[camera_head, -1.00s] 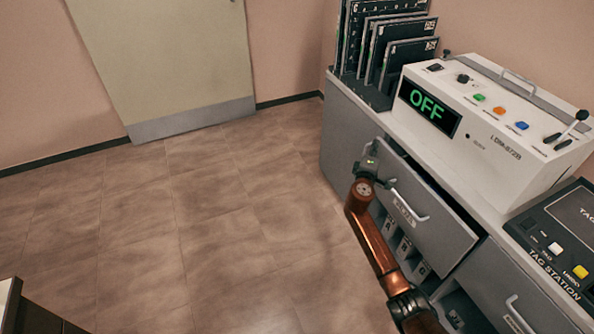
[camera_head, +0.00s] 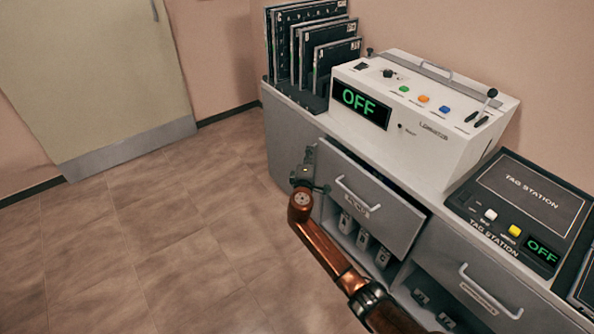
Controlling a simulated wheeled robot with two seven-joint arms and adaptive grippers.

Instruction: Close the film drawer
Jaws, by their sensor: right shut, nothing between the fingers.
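The film drawer (camera_head: 382,217) is a grey front with a silver bar handle and a small label, set in the cabinet under the counter. It stands slightly out, with a dark gap along its top edge. The label is too small to read surely. My right gripper (camera_head: 309,155) is shut and empty at the left end of the drawer front, beside the handle and not around it. I cannot tell whether it touches the drawer. My left gripper is not in view.
On the counter stand a rack of dark films (camera_head: 305,50), a white console (camera_head: 425,100) showing OFF and a tag station (camera_head: 540,195). Below the drawer is an open shelf with several grey holders (camera_head: 362,238). Another drawer (camera_head: 478,283) is at right. The floor at left is clear.

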